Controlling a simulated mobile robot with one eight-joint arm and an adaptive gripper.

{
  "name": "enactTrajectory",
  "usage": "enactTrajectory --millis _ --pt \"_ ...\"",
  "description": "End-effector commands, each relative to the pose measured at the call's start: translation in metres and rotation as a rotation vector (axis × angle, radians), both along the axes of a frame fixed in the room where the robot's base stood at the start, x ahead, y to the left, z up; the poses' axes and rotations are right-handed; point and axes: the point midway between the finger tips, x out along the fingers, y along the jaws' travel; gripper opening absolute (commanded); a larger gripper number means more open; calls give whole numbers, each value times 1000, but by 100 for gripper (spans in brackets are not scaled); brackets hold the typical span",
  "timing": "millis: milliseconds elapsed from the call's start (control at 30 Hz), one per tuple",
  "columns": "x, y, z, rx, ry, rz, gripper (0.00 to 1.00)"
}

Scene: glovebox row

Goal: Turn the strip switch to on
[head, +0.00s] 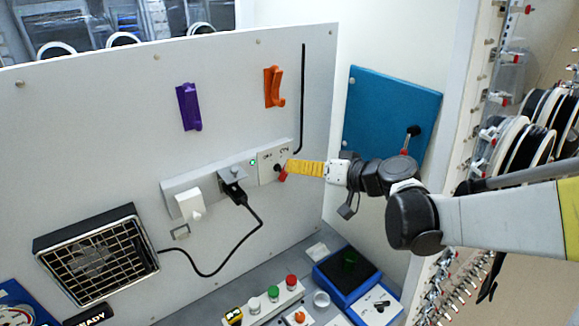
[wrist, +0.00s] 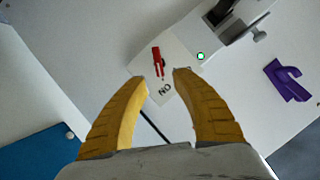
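The strip switch is on a white plate (head: 266,158) at the right end of the grey power strip (head: 179,183) on the upright panel. Its red lever (wrist: 157,63) shows in the wrist view, just beyond my fingertips, with the printed word "ON" near it. In the head view a bit of the red lever (head: 282,177) shows at my fingertips. My gripper (head: 287,168) is at the plate; its yellow fingers (wrist: 161,77) are apart with nothing between them. I cannot tell whether a fingertip touches the plate.
A green light (head: 225,162) glows on the strip. A black plug (head: 233,187) with a cable and a white plug (head: 190,205) sit in it. Purple (head: 189,107) and orange (head: 274,87) hooks are above. A fan heater (head: 97,258) is lower left; small items stand on the bench below.

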Motion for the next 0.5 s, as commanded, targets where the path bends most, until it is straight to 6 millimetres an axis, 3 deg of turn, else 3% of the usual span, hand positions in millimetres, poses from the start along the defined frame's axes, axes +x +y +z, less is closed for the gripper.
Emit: enactTrajectory --millis 233,500 --pt "-35 -37 18 0 0 -4 32" --pt "-50 -52 25 1 0 1 32"
